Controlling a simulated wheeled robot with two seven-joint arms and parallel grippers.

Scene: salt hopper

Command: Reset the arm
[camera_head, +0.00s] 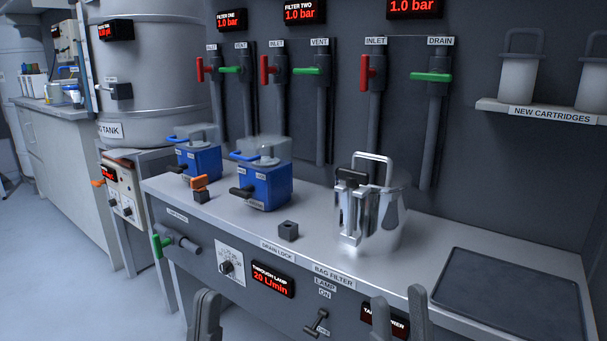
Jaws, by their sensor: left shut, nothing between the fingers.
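My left gripper (207,314) shows at the bottom edge, in front of the bench's front panel, with its fingers together and nothing between them. My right gripper (401,315) is at the bottom edge further right, with its two grey fingertips apart and nothing seen between them. Both are low, in front of the bench (480,255) and apart from the things on top of it. Most of both arms is out of view.
Two blue filter housings (265,187) (199,162), a small dark block (288,231) and a shiny metal bag filter (385,220) stand on the bench. A dark mat (510,290) lies at right. Red and green valve handles (431,77) line the wall.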

